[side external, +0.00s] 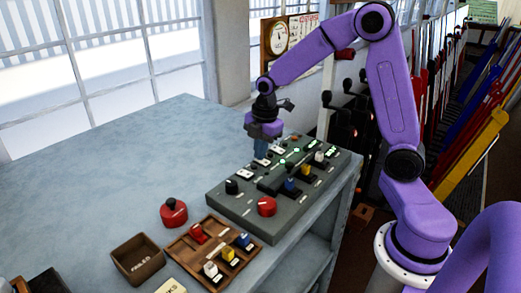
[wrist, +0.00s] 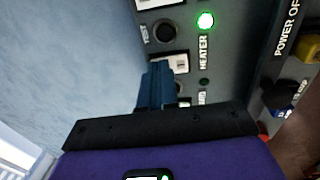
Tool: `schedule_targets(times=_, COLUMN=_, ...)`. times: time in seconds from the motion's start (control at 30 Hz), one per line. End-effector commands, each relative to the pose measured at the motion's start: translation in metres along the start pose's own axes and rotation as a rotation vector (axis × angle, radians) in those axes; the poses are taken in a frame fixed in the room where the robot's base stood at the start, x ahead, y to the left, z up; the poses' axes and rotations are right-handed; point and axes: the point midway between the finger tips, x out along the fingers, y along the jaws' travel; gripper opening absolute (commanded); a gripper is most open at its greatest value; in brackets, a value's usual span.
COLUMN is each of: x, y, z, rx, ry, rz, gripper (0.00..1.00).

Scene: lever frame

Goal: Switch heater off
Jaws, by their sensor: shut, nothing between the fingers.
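The grey control panel (side external: 222,197) lies on the bench. In the wrist view, the HEATER label (wrist: 203,52) is beside a white rocker switch (wrist: 181,61), with a bright green lamp (wrist: 205,20) near the label's end. My gripper (side external: 261,154) points down over the panel's row of white switches, its blue fingers shut and empty. In the wrist view the fingers (wrist: 157,72) overlap part of the white rocker. I cannot tell whether they touch it, and its position is partly hidden.
A TEST socket or button (wrist: 164,32) sits beside the heater switch. The panel also carries a black knob (side external: 232,187), a red knob (side external: 267,206) and several coloured levers. A wooden tray (side external: 188,252), a FAILED box (side external: 137,259) and a red button (side external: 174,213) stand in front. The bench's left is clear.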

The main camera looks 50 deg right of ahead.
Motion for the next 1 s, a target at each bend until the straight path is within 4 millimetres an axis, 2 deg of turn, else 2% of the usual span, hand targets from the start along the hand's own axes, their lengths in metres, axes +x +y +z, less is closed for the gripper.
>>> schedule_targets(times=0.57, x=0.005, y=0.0, z=0.0, rx=0.0, ry=-0.001, rz=-0.048, gripper=0.0)
schedule_targets(times=1.0, x=0.0, y=-0.015, z=0.0, rx=-0.001, ry=-0.002, rz=-0.05, gripper=0.0)
